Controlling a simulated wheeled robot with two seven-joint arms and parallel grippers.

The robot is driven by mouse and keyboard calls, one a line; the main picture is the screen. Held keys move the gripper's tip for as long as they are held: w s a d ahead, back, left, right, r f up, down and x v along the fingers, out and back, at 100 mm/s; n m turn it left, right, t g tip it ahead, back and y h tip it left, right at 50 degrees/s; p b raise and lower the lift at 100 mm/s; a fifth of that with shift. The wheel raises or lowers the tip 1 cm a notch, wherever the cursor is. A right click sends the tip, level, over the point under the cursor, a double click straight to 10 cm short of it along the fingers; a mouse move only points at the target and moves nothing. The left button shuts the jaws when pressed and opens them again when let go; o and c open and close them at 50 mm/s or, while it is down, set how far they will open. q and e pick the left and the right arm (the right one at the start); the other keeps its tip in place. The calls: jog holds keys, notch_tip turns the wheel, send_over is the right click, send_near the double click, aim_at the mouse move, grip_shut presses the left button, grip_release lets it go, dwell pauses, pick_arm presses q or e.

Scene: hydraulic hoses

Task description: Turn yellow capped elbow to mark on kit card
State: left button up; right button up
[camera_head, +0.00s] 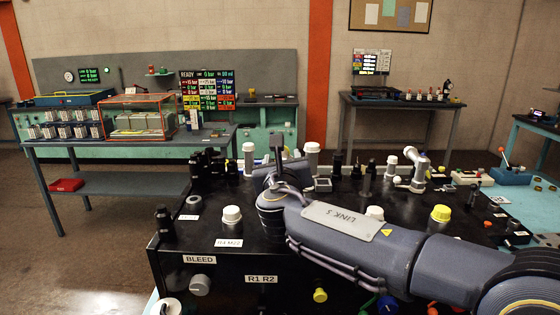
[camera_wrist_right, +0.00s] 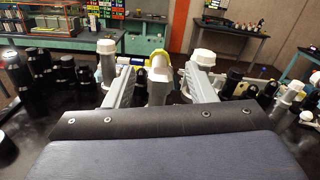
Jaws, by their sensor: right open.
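In the right wrist view, my right gripper (camera_wrist_right: 159,76) is open, its two grey fingers spread apart over the black bench. A pale grey fitting (camera_wrist_right: 158,88) stands between the fingers in the picture, with no clear contact. A yellow part (camera_wrist_right: 157,58) shows at its top, probably the yellow capped elbow; its turn angle is unclear. In the head view my right arm reaches in from the right and hides the gripper's work area. A separate yellow cap (camera_head: 440,213) stands on the bench to the right. I cannot pick out the kit card or its mark. My left gripper is not in view.
White-capped posts (camera_head: 232,215) and black fittings (camera_head: 165,224) stand around the black bench top (camera_head: 210,255). In the wrist view, white-capped posts (camera_wrist_right: 106,64) flank the fingers. A grey side table (camera_head: 130,148) with a red-framed case stands behind left.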

aim_at(283, 157)
notch_tip(283, 157, down, 3)
jog(key=shift+r, duration=0.2)
jog(key=w+p, duration=0.2)
jog(key=w, duration=0.5)
jog(key=shift+r, duration=0.1)
jog(key=shift+w+d+p, duration=0.1)
jog(key=shift+w+p, duration=0.2)
